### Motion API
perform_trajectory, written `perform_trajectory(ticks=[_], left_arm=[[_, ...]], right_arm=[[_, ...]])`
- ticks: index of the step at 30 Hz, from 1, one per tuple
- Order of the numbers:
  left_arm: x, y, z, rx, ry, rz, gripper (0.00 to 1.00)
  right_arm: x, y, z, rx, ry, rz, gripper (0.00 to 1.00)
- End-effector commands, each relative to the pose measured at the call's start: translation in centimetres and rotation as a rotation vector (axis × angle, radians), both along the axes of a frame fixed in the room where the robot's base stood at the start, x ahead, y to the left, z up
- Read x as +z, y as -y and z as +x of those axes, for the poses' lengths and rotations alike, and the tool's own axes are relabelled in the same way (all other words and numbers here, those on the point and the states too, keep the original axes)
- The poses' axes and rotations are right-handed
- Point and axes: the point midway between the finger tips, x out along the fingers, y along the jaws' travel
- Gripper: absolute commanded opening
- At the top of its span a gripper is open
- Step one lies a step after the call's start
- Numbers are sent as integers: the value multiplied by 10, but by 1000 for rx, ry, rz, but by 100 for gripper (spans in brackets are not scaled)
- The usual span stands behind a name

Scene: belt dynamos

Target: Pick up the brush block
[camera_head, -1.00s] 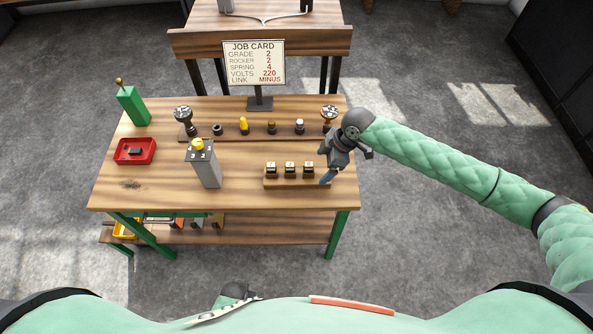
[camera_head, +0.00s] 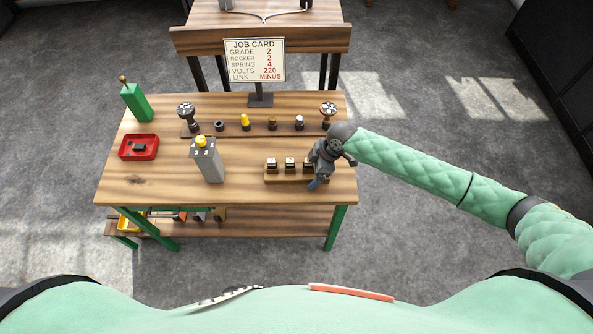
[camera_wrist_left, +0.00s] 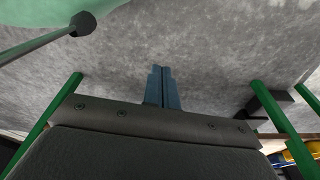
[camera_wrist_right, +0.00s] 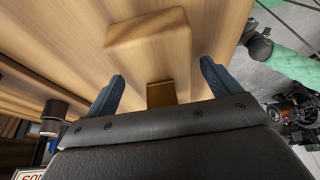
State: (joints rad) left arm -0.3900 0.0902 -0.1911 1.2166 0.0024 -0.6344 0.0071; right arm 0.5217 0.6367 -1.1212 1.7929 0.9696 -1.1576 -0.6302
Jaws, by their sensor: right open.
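Three small dark blocks with pale marked tops, which look like brush blocks (camera_head: 289,163), stand in a row on a wooden holder (camera_head: 283,180) at the bench's front right. My right gripper (camera_head: 316,184) is at the right end of this row and partly covers the rightmost block (camera_head: 307,165). In the right wrist view my right gripper (camera_wrist_right: 162,84) is open, with a brown-gold block (camera_wrist_right: 162,94) showing between its fingers; I see no contact. My left gripper (camera_wrist_left: 163,90) is shut and empty over the floor in the left wrist view.
A grey box with a yellow knob (camera_head: 207,162) stands left of the holder. A red tray (camera_head: 123,153) with a dark piece and a green box (camera_head: 138,104) are at left. Behind is a row of small parts (camera_head: 245,123) and the job card (camera_head: 255,61). The front bench strip is clear.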

Motion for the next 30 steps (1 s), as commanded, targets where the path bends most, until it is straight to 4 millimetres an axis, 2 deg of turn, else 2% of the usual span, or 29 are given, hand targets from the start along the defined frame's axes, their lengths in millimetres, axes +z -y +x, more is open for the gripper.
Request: perform_trajectory(ticks=[2, 12, 24, 30], left_arm=[[0, 0, 0, 0, 0, 0, 0], [1, 0, 1, 1, 1, 1, 0], [-1, 0, 1, 2, -7, 0, 0], [21, 11, 9, 5, -15, -9, 0]], right_arm=[[0, 0, 0, 0, 0, 0, 89], [1, 0, 1, 0, 1, 1, 27], [8, -1, 1, 0, 2, 2, 27], [24, 0, 1, 1, 4, 2, 27]])
